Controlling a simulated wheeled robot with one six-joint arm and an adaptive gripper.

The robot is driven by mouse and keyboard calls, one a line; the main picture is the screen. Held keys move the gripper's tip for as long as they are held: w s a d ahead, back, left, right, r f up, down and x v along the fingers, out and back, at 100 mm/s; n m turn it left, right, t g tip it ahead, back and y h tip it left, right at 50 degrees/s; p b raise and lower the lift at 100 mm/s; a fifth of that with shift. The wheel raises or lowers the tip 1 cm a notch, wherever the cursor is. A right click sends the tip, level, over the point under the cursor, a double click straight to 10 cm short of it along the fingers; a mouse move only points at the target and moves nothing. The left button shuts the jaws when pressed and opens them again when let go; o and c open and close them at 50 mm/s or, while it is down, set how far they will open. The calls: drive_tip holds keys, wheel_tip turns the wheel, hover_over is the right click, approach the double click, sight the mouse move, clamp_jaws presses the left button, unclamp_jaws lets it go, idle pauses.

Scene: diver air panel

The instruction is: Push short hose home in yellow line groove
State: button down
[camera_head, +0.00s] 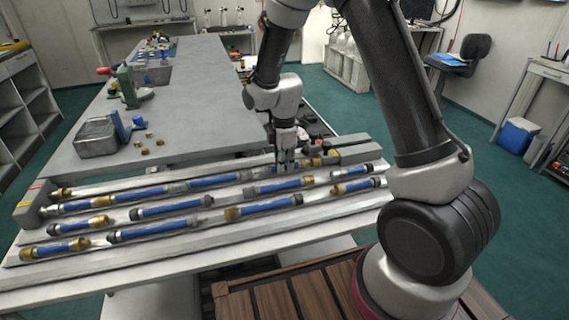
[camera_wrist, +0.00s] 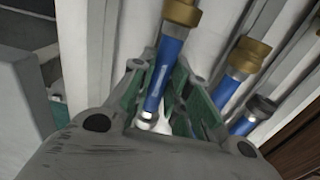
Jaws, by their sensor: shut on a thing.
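My gripper (camera_head: 287,168) is low over the back groove of the hose rack (camera_head: 320,205), toward its right end. In the wrist view its green-sided fingers (camera_wrist: 165,100) are shut on a short blue hose (camera_wrist: 162,78) with a brass end fitting. The held hose lies along the pale groove, its brass end pointing away from the palm. In the head view the fingers mostly hide it; a brass fitting (camera_head: 315,162) shows just right of them. Whether the hose is fully seated, or touches the neighbouring hose (camera_head: 213,181) to the left, I cannot tell.
Several blue hoses with brass or dark fittings lie in the nearer grooves, including one (camera_head: 280,186) close in front of my gripper. A grey block (camera_head: 355,153) stands at the rack's right end. The grey table (camera_head: 190,110) behind carries a metal bin (camera_head: 96,138) and loose brass fittings.

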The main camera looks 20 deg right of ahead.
drive_tip(key=shift+a, duration=1.5)
drive_tip(key=c, duration=1.3)
unclamp_jaws()
wheel_tip(320, 180, up, 12)
